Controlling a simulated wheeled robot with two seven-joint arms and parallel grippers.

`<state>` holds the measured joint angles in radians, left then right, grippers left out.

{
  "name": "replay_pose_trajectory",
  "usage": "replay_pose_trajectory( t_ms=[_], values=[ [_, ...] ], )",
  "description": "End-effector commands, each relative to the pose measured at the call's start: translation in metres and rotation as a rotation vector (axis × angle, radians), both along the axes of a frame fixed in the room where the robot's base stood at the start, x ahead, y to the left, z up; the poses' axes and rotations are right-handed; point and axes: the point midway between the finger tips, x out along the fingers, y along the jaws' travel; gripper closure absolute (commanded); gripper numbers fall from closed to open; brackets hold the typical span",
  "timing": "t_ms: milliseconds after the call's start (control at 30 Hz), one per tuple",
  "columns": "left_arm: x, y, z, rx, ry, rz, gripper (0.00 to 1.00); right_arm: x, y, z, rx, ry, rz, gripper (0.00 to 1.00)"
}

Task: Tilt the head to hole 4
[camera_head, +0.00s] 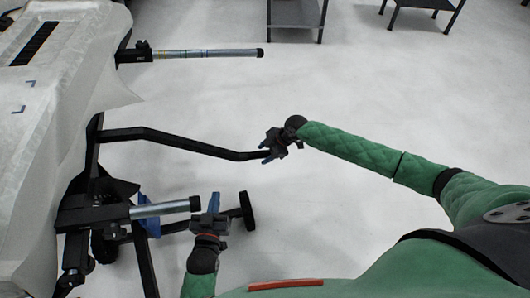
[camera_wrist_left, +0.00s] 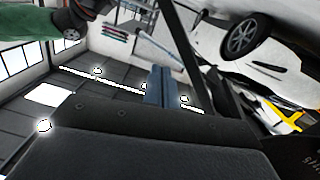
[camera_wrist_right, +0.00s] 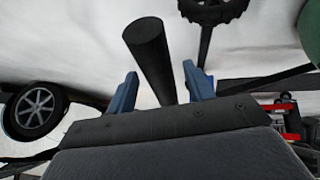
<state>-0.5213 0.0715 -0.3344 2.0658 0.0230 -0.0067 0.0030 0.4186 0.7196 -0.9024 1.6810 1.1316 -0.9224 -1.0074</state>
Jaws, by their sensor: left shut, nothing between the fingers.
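A stand at the left carries a head covered by a pale wrapped panel (camera_head: 70,95). A long bent black bar (camera_head: 180,140) reaches out from the stand, and its end is at my right gripper (camera_head: 275,146). In the right wrist view the black bar (camera_wrist_right: 150,50) lies between the two blue fingers of my right gripper (camera_wrist_right: 161,76), which are spread apart with gaps visible. My left gripper (camera_head: 213,203) is shut and empty, close to the black end of the lower silver tube (camera_head: 160,209). In the left wrist view its blue fingers (camera_wrist_left: 158,84) are together. The numbered holes cannot be made out.
An upper silver tube (camera_head: 205,53) sticks out from the stand. A lower black leg with a wheel (camera_head: 247,210) runs close behind my left gripper. Dark tables (camera_head: 296,18) stand at the back. The pale floor (camera_head: 400,100) between is clear.

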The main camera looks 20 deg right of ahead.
Motion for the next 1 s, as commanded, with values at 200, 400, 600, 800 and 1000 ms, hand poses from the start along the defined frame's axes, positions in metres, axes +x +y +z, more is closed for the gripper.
replay_pose_trajectory(
  t_ms=[200, 400, 600, 800, 1000],
  values=[
    [0.000, 0.000, -0.001, 0.002, 0.011, -0.001, 1.00, -0.001, -0.005, 0.007, -0.001, -0.001, -0.001, 0.48],
    [-0.014, 0.002, -0.045, 0.032, 0.132, -0.008, 1.00, -0.005, -0.020, 0.029, -0.001, -0.001, -0.001, 0.48],
    [-0.023, 0.002, -0.072, 0.049, 0.217, -0.015, 1.00, -0.011, -0.033, 0.051, -0.001, 0.000, 0.000, 0.48],
    [-0.029, 0.002, -0.086, 0.058, 0.262, -0.020, 1.00, -0.014, -0.041, 0.062, 0.000, 0.000, 0.000, 0.48],
    [-0.030, 0.002, -0.088, 0.060, 0.270, -0.021, 1.00, -0.014, -0.042, 0.064, 0.000, 0.000, 0.000, 0.48]
  ],
)
